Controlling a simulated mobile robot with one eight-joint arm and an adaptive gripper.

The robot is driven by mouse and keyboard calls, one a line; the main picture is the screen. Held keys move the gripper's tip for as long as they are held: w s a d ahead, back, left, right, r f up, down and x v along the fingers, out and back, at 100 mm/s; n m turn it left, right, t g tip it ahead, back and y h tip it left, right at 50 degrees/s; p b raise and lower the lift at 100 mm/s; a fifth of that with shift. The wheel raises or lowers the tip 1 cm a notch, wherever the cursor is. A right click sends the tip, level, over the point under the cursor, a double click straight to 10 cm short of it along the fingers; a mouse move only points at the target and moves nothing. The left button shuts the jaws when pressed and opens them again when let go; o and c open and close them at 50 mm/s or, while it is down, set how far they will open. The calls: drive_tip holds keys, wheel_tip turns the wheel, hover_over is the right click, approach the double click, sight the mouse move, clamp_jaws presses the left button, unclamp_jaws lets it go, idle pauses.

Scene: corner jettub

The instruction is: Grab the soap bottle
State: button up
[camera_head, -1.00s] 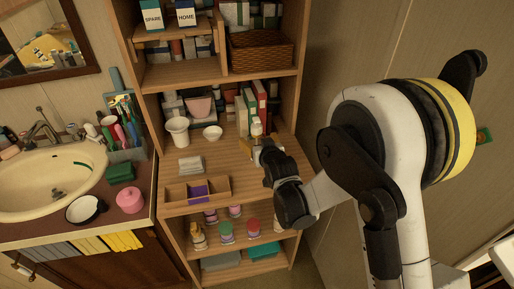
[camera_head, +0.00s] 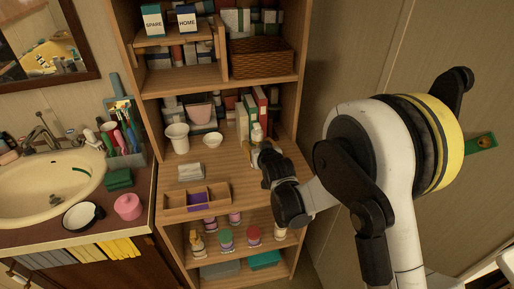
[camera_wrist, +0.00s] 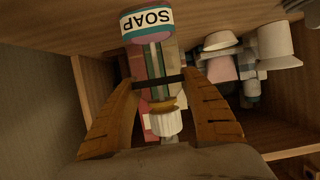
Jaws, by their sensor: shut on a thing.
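The soap bottle (camera_wrist: 148,24) shows in the wrist view with its "SOAP" label upside down near the top and a white cap (camera_wrist: 166,122) toward my palm. My gripper (camera_wrist: 160,80) has its brown fingers on either side of the bottle's middle, shut on it. In the head view the pale bottle (camera_head: 257,131) stands on the right of the middle shelf (camera_head: 228,171), in front of upright books. My gripper (camera_head: 259,146) reaches it from the front right and partly hides its lower part. I cannot tell whether its base is off the shelf.
Books (camera_head: 245,115) stand close behind the bottle. A white cup (camera_head: 178,137) and a small bowl (camera_head: 213,139) are to its left. A divided wooden box (camera_head: 183,202) lies at the shelf's front left. The cabinet's right side wall (camera_head: 291,125) is close to my gripper.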

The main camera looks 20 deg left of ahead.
sight(257, 135)
drive_tip(key=shift+r, duration=0.1)
drive_tip(key=shift+r+p, duration=0.6)
drive_tip(key=shift+r, duration=0.45)
drive_tip(key=shift+r+p, duration=0.5)
drive_tip(key=shift+r, duration=0.45)
drive_tip(key=s+d+r+p, duration=0.1)
drive_tip(key=d+r+p, duration=0.1)
drive_tip(key=d, duration=0.3)
drive_tip(key=d+r+p, duration=0.2)
drive_tip(key=d+r, duration=0.2)
drive_tip(key=d, duration=0.2)
drive_tip(key=shift+s+d+r, duration=0.2)
drive_tip(key=shift+s+r, duration=0.15)
